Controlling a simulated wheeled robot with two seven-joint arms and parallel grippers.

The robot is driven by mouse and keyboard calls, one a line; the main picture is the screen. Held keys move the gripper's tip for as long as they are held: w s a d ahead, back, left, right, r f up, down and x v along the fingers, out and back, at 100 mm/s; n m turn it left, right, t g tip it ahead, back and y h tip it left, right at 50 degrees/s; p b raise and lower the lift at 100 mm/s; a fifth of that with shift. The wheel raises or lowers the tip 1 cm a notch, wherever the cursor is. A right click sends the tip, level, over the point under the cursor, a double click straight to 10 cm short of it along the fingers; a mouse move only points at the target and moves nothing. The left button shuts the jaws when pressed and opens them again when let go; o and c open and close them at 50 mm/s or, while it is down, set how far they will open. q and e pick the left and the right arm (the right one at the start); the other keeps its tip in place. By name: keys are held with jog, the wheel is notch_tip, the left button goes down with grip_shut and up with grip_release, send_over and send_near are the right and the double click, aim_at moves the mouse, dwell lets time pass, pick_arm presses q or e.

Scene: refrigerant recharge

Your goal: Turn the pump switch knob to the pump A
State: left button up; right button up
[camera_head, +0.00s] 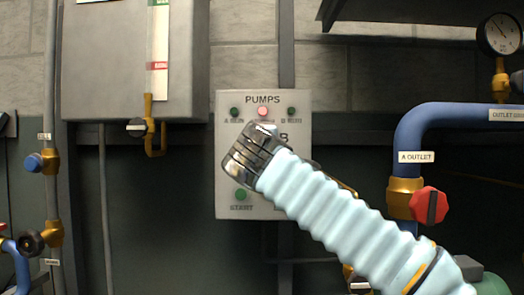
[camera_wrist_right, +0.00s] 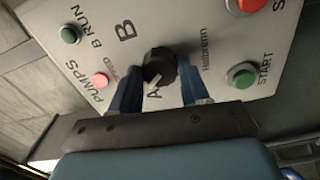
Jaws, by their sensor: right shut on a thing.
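The pump switch knob (camera_wrist_right: 160,67) is black with a pale pointer, on the grey PUMPS panel (camera_head: 228,160). In the right wrist view its pointer is turned to the side of the letter A, away from the letter B. My right gripper (camera_wrist_right: 160,85) has its two blue fingers on either side of the knob and is shut on it. In the head view my right gripper (camera_head: 255,155) covers the middle of the panel and hides the knob. My left gripper is not in view.
A pink-red lamp (camera_head: 262,111) sits between two dark green lamps. A blue A OUTLET pipe (camera_head: 430,118) with a red valve handle (camera_head: 430,206) stands to the right.

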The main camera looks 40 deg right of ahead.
jog(key=o, duration=1.1)
jog(key=shift+f, duration=0.1)
jog(key=shift+c, duration=0.2)
jog(key=v, duration=0.7)
jog(key=shift+b, duration=0.4)
